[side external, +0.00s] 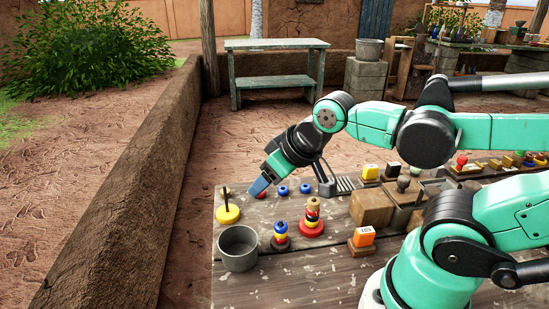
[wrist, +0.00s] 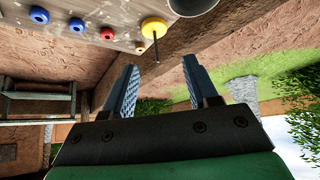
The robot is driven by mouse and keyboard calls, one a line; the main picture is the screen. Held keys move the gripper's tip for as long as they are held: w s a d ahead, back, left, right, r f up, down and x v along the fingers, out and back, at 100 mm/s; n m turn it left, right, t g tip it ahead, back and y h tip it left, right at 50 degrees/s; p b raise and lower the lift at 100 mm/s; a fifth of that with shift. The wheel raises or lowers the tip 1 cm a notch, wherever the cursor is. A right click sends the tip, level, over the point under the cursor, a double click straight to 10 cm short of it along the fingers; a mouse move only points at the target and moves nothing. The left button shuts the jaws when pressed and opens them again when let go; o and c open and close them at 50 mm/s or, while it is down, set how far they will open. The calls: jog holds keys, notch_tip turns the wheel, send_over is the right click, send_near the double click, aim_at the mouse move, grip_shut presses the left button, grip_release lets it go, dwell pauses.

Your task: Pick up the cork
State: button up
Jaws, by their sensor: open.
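I cannot make out a cork in either view. My gripper (side external: 260,187) is above the far left end of the worn table (side external: 300,275), near a yellow disc with an upright peg (side external: 228,213). In the wrist view my gripper (wrist: 160,64) shows two blue fingers spread apart with nothing between them. The yellow disc (wrist: 154,27) with its peg lies beyond the fingertips there. The gripper in the side view hides part of the table's far edge.
A grey metal pot (side external: 238,248) stands at the table's near left corner. Blue rings (side external: 283,190) lie along the far edge. A small ring stack (side external: 281,240) and a taller one (side external: 312,222) stand mid-table. An orange block (side external: 364,236) and wooden blocks (side external: 371,208) stand farther right.

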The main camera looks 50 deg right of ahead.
jog(key=shift+o, duration=1.2)
jog(key=m+g+y, duration=0.3)
jog(key=m+g, duration=0.1)
jog(key=m, duration=2.3)
send_over(316, 200)
jog(key=s+d, duration=0.2)
notch_tip(316, 200, down, 2)
jog(key=shift+x, duration=2.95)
